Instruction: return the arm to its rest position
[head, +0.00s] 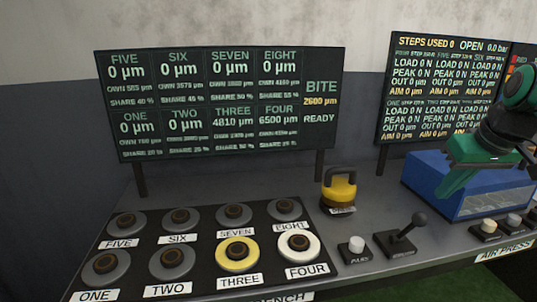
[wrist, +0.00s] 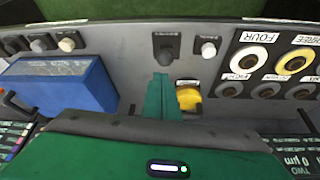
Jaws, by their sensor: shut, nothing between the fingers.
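My gripper (head: 447,186) is green and hangs at the right side of the head view, in front of the blue box (head: 475,197). Its fingers are together with nothing between them. In the wrist view the shut fingers (wrist: 158,98) point up the picture over the grey bench, between the blue box (wrist: 62,80) and a yellow block (wrist: 190,98). Part of my arm runs off the right edge of the head view. The tip's exact height above the bench is hard to tell.
The bench holds a yellow handled block (head: 340,190), a black lever (head: 405,238), a white-topped button (head: 356,246) and a panel of round knobs (head: 180,257); THREE is yellow, FOUR white. Two display boards (head: 220,100) stand behind. The bench strip between block and box is clear.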

